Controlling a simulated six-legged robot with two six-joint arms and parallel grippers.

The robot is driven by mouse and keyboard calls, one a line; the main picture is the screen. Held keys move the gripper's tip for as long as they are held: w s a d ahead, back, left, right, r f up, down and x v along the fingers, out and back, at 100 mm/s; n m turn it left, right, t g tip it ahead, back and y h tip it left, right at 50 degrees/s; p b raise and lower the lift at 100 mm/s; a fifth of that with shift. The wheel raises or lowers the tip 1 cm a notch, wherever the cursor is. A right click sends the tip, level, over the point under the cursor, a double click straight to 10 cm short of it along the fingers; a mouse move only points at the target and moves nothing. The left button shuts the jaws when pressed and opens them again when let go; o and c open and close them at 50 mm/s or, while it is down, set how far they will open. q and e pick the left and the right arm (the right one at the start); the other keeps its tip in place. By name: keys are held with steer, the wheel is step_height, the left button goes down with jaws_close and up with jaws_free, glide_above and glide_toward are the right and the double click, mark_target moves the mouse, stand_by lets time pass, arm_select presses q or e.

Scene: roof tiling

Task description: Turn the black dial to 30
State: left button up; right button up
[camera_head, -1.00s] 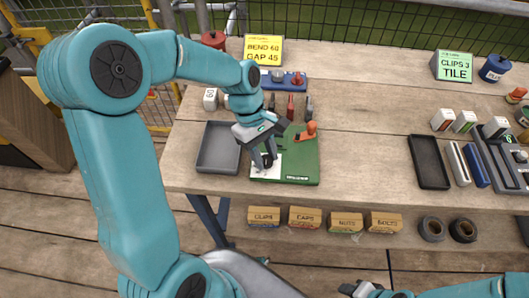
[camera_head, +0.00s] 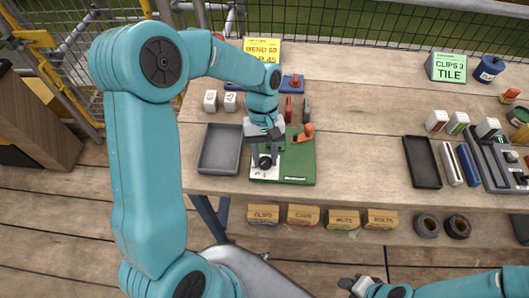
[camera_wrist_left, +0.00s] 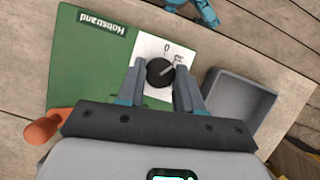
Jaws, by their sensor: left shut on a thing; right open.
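The black dial (camera_head: 265,163) sits on a white panel at the front left of the green board (camera_head: 300,165). In the left wrist view the dial (camera_wrist_left: 160,72) lies between the two fingers. My left gripper (camera_head: 265,158) points down and is shut on the dial. A white mark on the dial points up and right in the wrist view, away from the printed 0 and toward another label that is too small to read surely. My right gripper (camera_head: 358,285) is open and empty at the bottom edge, below the bench front.
A grey tray (camera_head: 220,149) lies just left of the green board. An orange-handled lever (camera_head: 304,133) stands on the board's right part. A yellow sign (camera_head: 262,48) is behind, partly hidden by my arm. Bench right of the board is clear up to a black tray (camera_head: 422,162).

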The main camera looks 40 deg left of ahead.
arm_select(q)
steer(key=shift+w+m, duration=0.1)
steer(key=shift+m, duration=0.4)
steer(key=shift+r, duration=0.1)
steer(key=o, duration=1)
steer(key=shift+o, duration=0.2)
steer(key=p+v, duration=0.1)
steer(key=v, duration=1.5)
steer(key=shift+d, duration=0.25)
